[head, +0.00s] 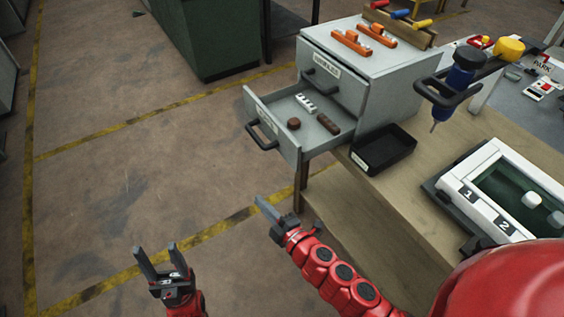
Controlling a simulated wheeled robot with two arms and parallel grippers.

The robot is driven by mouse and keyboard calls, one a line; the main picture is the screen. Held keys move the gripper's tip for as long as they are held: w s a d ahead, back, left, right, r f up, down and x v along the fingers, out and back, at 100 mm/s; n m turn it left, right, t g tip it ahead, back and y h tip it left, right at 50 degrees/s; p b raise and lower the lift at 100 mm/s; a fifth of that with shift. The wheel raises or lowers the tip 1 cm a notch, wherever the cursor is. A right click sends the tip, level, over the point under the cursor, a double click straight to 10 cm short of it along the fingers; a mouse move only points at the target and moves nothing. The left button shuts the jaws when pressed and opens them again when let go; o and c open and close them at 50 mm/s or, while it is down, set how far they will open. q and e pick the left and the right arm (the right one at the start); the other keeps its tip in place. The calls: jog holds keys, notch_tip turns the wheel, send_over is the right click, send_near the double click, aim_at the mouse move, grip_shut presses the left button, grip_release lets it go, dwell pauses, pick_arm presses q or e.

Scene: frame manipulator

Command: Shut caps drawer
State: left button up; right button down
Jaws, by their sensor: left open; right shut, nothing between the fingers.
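A grey drawer cabinet (385,72) stands on the wooden bench at the upper middle. Its lower drawer (267,105) is pulled out to the left, with a dark handle (262,136) on its front. White, brown and dark small items lie in it. The label on the lower drawer is too small to read. My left gripper (156,254) is open and empty at the lower left, well apart from the drawer. My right gripper (264,207) is shut and empty, below the open drawer and not touching it.
A black tray (383,152) sits on the bench (430,175) beside the cabinet. A white device (500,190) stands at the right. Orange tools (351,42) lie on the cabinet. Floor left of the drawer is clear.

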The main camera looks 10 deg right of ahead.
jog(key=w+d+t+h+b, duration=0.1)
jog(key=d+h, duration=0.2)
jog(key=t+h+p, duration=0.1)
jog(key=h+p, duration=0.1)
jog(key=h, duration=0.1)
send_near(277, 145)
jog(key=w+a, duration=0.3)
jog(key=a, duration=0.1)
jog(key=d, duration=0.1)
jog(key=w+d, duration=0.1)
jog(key=shift+w+d+f+p, duration=0.15)
jog(key=shift+w+d+p, duration=0.05)
jog(key=shift+d+p, duration=0.1)
jog(key=shift+w+d, duration=0.2)
jog(key=shift+d, duration=0.3)
